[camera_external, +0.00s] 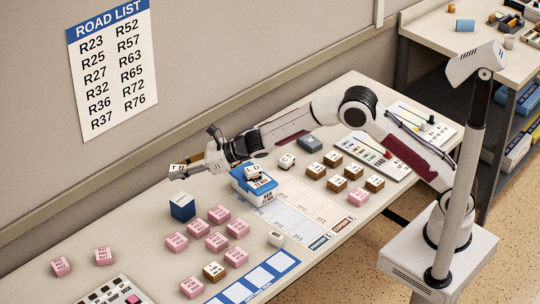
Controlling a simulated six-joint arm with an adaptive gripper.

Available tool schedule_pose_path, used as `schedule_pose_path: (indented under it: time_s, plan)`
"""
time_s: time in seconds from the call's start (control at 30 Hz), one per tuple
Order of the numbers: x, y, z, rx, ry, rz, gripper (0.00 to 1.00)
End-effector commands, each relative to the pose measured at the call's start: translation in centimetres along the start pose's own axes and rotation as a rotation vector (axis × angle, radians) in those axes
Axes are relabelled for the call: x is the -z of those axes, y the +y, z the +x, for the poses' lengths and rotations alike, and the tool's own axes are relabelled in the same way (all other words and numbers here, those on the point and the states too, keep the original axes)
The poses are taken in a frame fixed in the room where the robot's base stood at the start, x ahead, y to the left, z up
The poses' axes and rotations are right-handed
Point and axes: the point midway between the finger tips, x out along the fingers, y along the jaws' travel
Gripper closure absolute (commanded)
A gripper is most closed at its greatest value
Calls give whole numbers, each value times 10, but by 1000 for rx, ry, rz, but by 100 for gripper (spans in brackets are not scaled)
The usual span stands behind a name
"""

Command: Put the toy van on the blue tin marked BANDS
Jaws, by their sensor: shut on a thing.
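My gripper (186,166) reaches left from the wrist and is shut on a small block-like thing (178,168) with a pale, lettered face. It is too small to tell whether this is the toy van. The held thing is in the air above a dark blue box (182,208) with small, unreadable marks, apart from it. A lower blue-and-white container (250,186) stands to the right, under my forearm, with a small white thing (254,171) on it. I cannot read BANDS on either blue object.
Several pink lettered blocks (217,214) lie right of and in front of the blue box. Tan blocks (333,158) and a white block (276,239) stand further right. A blue-edged printed strip (250,285) lies along the front.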

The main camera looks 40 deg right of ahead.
Motion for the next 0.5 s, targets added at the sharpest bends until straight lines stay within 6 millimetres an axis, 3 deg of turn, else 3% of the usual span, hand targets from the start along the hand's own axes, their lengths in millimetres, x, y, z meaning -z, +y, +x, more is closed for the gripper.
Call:
schedule_pose_path:
  time_s: [0.3, 0.5]
  plan:
    - [39, 0, 16, 1, 2, 2, 95]
    - [48, 0, 20, 0, -1, 1, 95]
